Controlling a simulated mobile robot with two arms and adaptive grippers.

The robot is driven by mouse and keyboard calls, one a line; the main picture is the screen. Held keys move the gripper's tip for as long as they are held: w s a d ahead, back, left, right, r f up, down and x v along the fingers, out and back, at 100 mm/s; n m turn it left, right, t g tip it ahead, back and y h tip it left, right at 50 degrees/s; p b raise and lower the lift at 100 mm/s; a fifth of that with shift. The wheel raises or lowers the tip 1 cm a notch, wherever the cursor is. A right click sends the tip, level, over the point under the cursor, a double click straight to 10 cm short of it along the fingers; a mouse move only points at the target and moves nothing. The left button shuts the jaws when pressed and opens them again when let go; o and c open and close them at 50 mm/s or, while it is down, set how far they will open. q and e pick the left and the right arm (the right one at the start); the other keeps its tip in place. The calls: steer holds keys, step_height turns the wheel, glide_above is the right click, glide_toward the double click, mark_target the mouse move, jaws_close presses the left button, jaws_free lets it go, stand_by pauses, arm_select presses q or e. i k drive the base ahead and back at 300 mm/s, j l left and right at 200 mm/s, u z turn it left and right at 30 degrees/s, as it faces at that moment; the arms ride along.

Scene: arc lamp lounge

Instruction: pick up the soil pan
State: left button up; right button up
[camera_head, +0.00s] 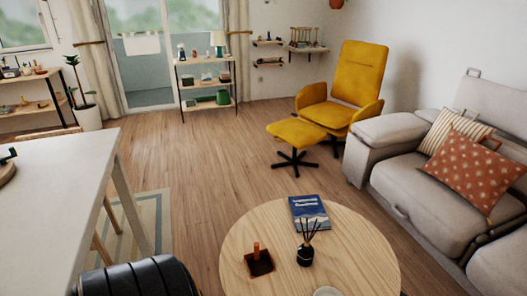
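A small dark reddish-brown square pan with an upright orange-brown handle or stick (258,262) lies on the round wooden coffee table (345,250), near its left side. It looks like the soil pan, but it is too small in the picture to be sure. Nothing touches it that I can see. Neither of my grippers shows in the head view.
On the same table are a blue book (308,213), a dark reed diffuser (305,254) and a pale round thing cut off below. A grey sofa (385,150) stands right, a yellow footstool (296,133) behind, a white table (65,185) left. Wooden floor between is clear.

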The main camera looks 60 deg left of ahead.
mark_target(259, 262)
steer(key=j+u, duration=0.1)
steer(key=u, duration=1.6)
